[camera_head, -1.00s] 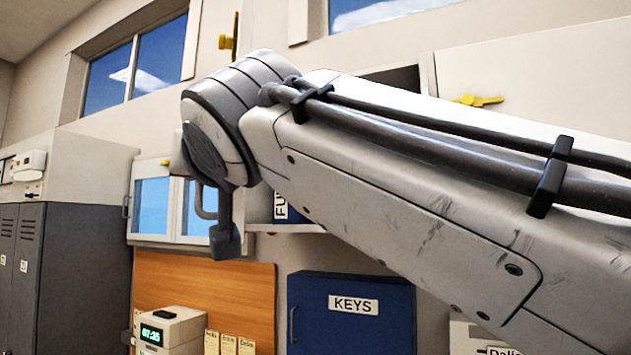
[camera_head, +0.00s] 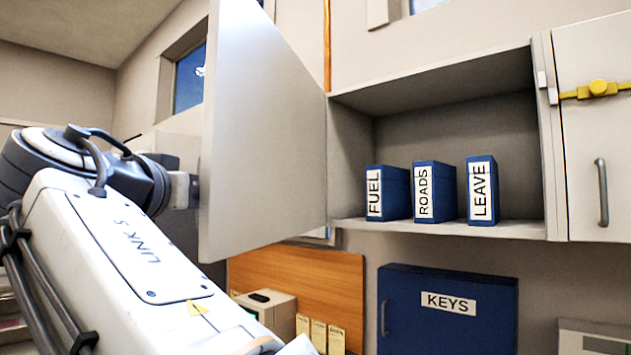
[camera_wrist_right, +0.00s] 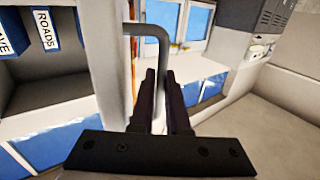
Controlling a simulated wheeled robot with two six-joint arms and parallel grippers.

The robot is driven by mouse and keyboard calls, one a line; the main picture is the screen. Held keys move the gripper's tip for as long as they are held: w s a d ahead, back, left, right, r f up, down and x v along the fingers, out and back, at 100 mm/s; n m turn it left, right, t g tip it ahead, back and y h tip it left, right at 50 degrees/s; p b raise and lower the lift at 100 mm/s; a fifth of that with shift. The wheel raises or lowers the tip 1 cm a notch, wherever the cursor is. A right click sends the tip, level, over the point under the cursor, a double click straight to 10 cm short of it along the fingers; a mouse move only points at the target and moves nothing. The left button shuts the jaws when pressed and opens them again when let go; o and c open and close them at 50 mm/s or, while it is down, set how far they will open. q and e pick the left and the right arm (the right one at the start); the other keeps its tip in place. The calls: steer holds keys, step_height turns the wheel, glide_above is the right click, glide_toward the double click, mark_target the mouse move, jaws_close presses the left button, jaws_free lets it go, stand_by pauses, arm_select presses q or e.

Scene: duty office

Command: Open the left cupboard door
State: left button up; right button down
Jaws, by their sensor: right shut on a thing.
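The left cupboard door (camera_head: 262,140) is a grey panel. It stands wide open, swung out toward me at the left of the cupboard (camera_head: 450,75). My right arm reaches up from the bottom of the head view to the door's outer side, where the fingers are mostly hidden. In the right wrist view, my right gripper (camera_wrist_right: 160,82) is shut on the door's grey bar handle (camera_wrist_right: 150,30). The door's edge (camera_wrist_right: 105,60) shows beside it. My left gripper is not in view.
Blue binders marked FUEL (camera_head: 392,192), ROADS (camera_head: 434,192) and LEAVE (camera_head: 482,190) stand inside the cupboard. The right door (camera_head: 598,140) is closed, with a yellow latch (camera_head: 598,89). A blue KEYS cabinet (camera_head: 447,312) hangs below.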

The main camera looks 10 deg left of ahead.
steer(key=shift+w+a, duration=0.1)
steer(key=shift+a, duration=0.25)
steer(key=c, duration=1.2)
jaws_free()
steer(key=shift+s+d+b, duration=0.2)
steer(key=shift+s+b, duration=0.2)
steer(key=shift+s, duration=1.35)
steer(key=shift+s+d+b, duration=0.2)
steer(key=shift+s+b, duration=0.25)
steer(key=shift+s, duration=1.25)
steer(key=shift+s+d+b, duration=0.2)
steer(key=shift+s+b, duration=0.2)
steer(key=shift+s, duration=1.35)
